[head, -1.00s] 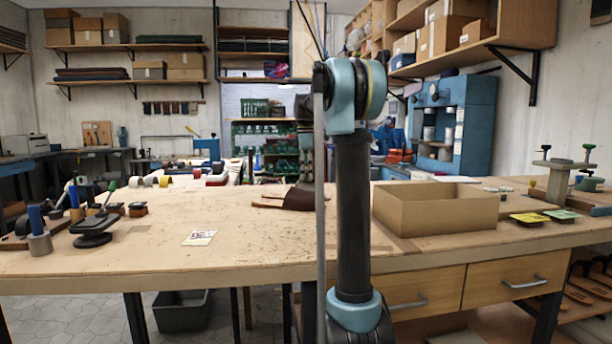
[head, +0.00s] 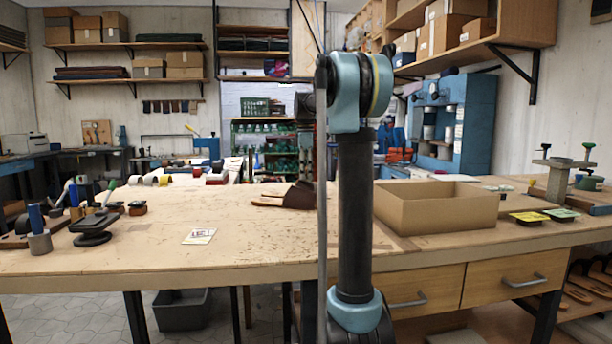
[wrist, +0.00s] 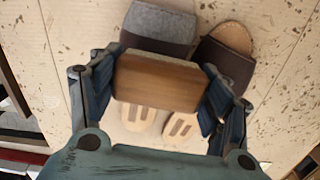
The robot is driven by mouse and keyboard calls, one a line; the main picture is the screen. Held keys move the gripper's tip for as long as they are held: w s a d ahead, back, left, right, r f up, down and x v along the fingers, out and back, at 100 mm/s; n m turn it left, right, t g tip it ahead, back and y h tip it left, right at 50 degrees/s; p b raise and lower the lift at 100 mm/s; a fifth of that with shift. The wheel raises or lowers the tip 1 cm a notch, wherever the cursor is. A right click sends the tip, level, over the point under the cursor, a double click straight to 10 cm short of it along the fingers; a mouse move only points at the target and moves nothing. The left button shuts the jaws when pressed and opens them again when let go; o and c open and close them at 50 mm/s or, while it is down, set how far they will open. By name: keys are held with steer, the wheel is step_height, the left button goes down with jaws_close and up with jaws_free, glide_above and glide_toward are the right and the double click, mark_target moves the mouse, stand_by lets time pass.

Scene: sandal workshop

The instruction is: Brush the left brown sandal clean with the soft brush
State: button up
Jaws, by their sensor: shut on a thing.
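My gripper (wrist: 158,85) is shut on a wooden block, the back of the soft brush (wrist: 158,82), in the wrist view. The right sandal (wrist: 225,62) shows a dark brown strap and a tan insole. Their pale, slotted ends show below the block. I cannot tell whether the brush touches the left sandal.
The wooden bench (head: 150,250) has dark specks around the sandals. An open cardboard box (head: 435,212) stands to the right. A printed card (head: 199,236) lies front left, and tools with a black stand (head: 92,228) are at far left. The middle-left bench is mostly clear.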

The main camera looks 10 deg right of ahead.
steer(key=shift+r, duration=4)
steer(key=shift+s+d+f, duration=0.2)
steer(key=shift+d+f, duration=0.8)
steer(key=shift+f, duration=0.5)
steer(key=shift+s+d+f, duration=0.25)
steer(key=shift+d+f, duration=0.8)
steer(key=shift+f, duration=0.5)
steer(key=shift+s+d+f, duration=0.2)
steer(key=shift+d+f, duration=0.8)
steer(key=shift+f, duration=0.5)
steer(key=shift+f, duration=0.55)
steer(key=shift+w, duration=0.15)
steer(key=shift+w+d, duration=0.2)
steer(key=shift+w, duration=0.95)
steer(key=shift+s, duration=0.15)
